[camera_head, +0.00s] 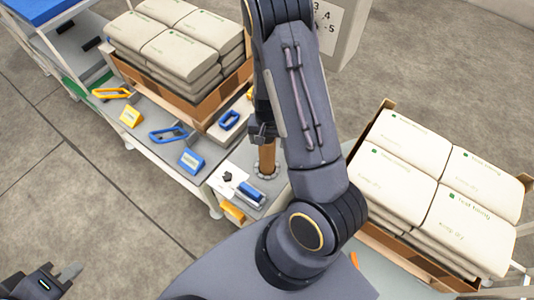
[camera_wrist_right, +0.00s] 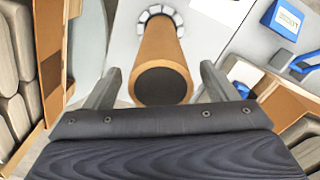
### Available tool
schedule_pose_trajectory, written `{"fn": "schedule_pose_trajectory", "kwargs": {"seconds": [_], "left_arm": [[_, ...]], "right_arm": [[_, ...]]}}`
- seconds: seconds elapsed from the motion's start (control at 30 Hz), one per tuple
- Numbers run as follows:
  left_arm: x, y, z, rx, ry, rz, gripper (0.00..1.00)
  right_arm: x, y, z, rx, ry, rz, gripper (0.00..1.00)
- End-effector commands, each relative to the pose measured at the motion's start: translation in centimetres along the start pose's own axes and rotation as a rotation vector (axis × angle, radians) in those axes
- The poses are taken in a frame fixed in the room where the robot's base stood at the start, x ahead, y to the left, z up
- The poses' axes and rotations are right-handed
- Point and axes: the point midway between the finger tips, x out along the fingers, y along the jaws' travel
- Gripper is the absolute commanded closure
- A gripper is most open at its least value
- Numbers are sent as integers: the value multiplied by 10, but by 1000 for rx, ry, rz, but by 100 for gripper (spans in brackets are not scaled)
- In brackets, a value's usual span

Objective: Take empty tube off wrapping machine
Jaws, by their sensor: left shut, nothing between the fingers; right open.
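The brown cardboard tube (camera_head: 267,158) stands upright in a ring of pale segments (camera_head: 257,173) on the grey bench. In the right wrist view the tube (camera_wrist_right: 165,50) shows its dark end towards me, with the ring (camera_wrist_right: 172,12) at its far end. My right gripper (camera_wrist_right: 160,88) is open, with one finger on each side of the tube's near end; I cannot tell whether they touch it. In the head view this gripper (camera_head: 262,133) is at the tube's top, partly hidden by my arm. My left gripper (camera_head: 70,272) is shut and empty at the lower left, far from the tube.
Cartons of pale sacks stand at the back left (camera_head: 185,45) and on the right (camera_head: 440,190). Blue and yellow tools, including a blue-handled one (camera_head: 168,134), lie on the bench.

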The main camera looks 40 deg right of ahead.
Motion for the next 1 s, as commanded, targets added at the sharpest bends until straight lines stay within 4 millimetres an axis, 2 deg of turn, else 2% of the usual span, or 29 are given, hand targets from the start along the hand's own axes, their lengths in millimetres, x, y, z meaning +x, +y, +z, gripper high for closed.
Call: {"fn": "schedule_pose_trajectory", "kwargs": {"seconds": [0.1,0.37,0.83,1.0], "left_arm": [[0,0,0,0,0,0,100],[0,0,0,0,0,0,100],[0,0,0,0,0,0,100],[0,0,0,0,0,0,100]], "right_arm": [[11,0,0,0,0,0,21],[13,-1,0,-1,1,-2,21],[13,-1,0,-1,1,-2,82],[13,-1,0,-1,1,-2,82]]}}
